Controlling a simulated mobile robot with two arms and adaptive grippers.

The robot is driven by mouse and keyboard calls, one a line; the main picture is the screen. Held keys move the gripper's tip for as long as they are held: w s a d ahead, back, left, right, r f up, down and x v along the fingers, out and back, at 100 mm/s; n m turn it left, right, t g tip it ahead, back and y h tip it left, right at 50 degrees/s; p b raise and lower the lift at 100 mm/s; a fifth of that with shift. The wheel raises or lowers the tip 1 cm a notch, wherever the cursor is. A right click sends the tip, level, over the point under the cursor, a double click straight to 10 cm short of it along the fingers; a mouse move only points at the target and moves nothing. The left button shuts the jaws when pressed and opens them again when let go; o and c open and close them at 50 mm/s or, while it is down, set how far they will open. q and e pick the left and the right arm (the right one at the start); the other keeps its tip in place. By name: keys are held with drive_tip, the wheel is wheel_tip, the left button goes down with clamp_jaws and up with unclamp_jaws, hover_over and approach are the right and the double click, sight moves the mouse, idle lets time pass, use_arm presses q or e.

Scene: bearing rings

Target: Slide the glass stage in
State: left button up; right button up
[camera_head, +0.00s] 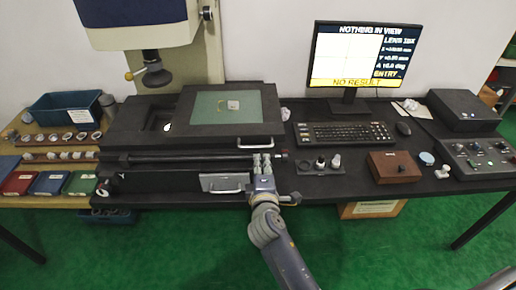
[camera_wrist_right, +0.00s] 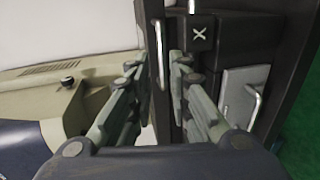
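The glass stage is a green glass plate (camera_head: 208,108) in a black frame (camera_head: 272,119), on the black base of the measuring machine. It sits toward the right of the base, with an open recess to its left. A metal bar handle (camera_head: 240,147) is on its front edge. My right gripper (camera_head: 262,156) is at the front of the stage, close to the handle's right end. In the right wrist view the handle (camera_wrist_right: 159,62) stands between the two separated fingers (camera_wrist_right: 162,72), with no clear contact. My left gripper is not in view.
Below the stage are a dark rail (camera_head: 180,158) and a grey panel with a second handle (camera_head: 225,190). A block marked X (camera_wrist_right: 200,34) is beside the fingers. The monitor (camera_head: 360,57) reads "NOTHING IN VIEW". A ring holder (camera_head: 320,168) is on the right.

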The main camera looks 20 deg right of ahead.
sight(261, 147)
drive_tip(key=x, duration=0.8)
drive_tip(key=shift+w+d+f+p, duration=0.15)
drive_tip(key=shift+w+d+p, duration=0.1)
drive_tip(key=shift+w+p, duration=0.1)
drive_tip(key=shift+x, duration=0.9)
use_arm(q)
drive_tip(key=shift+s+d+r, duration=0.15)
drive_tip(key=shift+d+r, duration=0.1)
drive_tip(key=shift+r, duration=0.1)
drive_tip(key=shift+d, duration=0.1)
use_arm(e)
clamp_jaws()
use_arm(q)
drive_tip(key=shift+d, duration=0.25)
